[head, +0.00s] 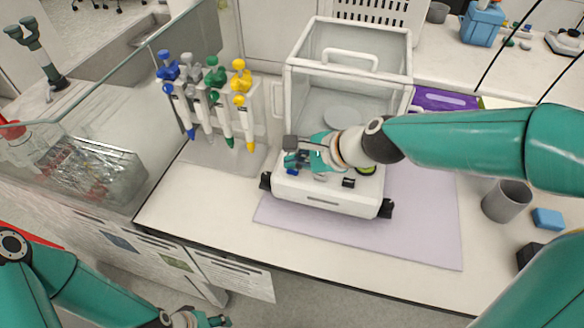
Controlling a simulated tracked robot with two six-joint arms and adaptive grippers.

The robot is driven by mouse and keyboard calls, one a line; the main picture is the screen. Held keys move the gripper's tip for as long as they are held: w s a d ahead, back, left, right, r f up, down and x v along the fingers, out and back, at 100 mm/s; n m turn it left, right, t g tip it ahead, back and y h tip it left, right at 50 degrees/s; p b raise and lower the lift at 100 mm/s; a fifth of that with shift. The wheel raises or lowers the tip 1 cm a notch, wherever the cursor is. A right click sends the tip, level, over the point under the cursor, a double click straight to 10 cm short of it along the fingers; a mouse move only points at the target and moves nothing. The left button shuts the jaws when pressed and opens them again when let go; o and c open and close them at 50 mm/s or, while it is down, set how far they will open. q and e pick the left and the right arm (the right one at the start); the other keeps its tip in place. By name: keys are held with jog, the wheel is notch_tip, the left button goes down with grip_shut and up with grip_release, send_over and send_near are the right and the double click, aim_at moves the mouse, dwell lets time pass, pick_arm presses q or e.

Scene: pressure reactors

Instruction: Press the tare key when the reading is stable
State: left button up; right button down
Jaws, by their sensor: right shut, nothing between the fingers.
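The white balance (325,199) with a clear draft shield (346,67) stands on a lilac mat. A round pan (342,118) shows inside the shield. My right gripper (298,160) is shut and empty, over the balance's front panel, and covers much of it. I cannot tell whether it touches the panel. A dark key (348,183) and a green-rimmed round part (366,170) show right of the gripper, and a small blue part (292,171) shows by its fingers. The reading is not legible, and I cannot tell which key is tare. My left gripper (212,321) is low at the bottom edge, away from the balance.
A rack of several coloured pipettes (210,95) stands left of the balance. A grey cup (506,201) and a blue block (548,219) are at the right. The lilac mat (420,235) is bare at front right. A glass panel (130,70) stands at the left.

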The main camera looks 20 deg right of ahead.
aim_at(295, 172)
jog(key=shift+f+b, duration=0.35)
jog(key=shift+f, duration=0.1)
dwell(0.6)
jog(key=shift+r+p, duration=0.85)
jog(key=shift+p, duration=0.05)
notch_tip(295, 172, up, 5)
jog(key=p, duration=0.5)
jog(key=shift+r, duration=0.1)
dwell(0.4)
